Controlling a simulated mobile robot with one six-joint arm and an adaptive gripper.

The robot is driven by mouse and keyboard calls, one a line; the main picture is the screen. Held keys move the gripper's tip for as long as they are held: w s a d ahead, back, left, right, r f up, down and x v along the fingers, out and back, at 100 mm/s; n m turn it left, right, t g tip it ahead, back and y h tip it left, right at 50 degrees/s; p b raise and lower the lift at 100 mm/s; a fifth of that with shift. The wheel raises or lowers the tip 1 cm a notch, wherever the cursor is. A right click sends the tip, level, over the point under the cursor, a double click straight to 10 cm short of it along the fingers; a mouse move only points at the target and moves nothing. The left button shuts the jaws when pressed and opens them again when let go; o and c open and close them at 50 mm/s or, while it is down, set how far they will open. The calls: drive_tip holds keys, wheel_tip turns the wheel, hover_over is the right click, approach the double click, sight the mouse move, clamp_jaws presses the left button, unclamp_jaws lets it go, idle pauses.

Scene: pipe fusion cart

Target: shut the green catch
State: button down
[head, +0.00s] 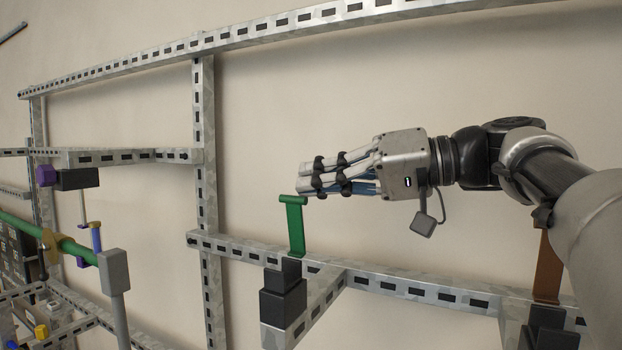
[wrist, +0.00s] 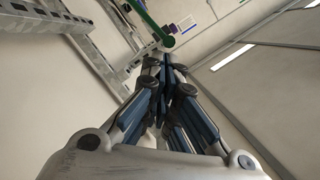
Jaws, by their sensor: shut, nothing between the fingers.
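The green catch (head: 294,225) stands upright on a black block (head: 283,300) on the metal rail, in the middle of the head view. I cannot make out the catch there for certain.
A brown catch (head: 548,268) stands on another black block at the right, partly behind my arm. Slotted metal rails (head: 420,288) frame the wall. The space left of my fingers is clear.

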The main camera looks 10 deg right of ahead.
drive_tip(key=shift+a, duration=0.1)
drive_tip(key=shift+s+a+n+b, duration=0.1)
drive_tip(key=shift+s+n+b, duration=0.2)
drive_tip(key=shift+s+b, duration=0.1)
drive_tip(key=shift+s+a+r+n+b, duration=0.1)
drive_tip(key=shift+s+a+n+b, duration=0.15)
drive_tip(key=shift+b, duration=0.2)
drive_tip(key=s+a+f+n+t+h+b, duration=0.2)
drive_tip(key=s+a+f+n+b, duration=0.4)
drive_tip(key=b, duration=1.4)
drive_tip(key=shift+s+a+f+n+t+h, duration=0.3)
drive_tip(key=shift+s+n+t, duration=0.6)
drive_tip(key=shift+s+n, duration=1.25)
drive_tip(key=shift+w+f+n, duration=0.1)
drive_tip(key=shift+w+n, duration=0.15)
drive_tip(key=shift+n, duration=0.05)
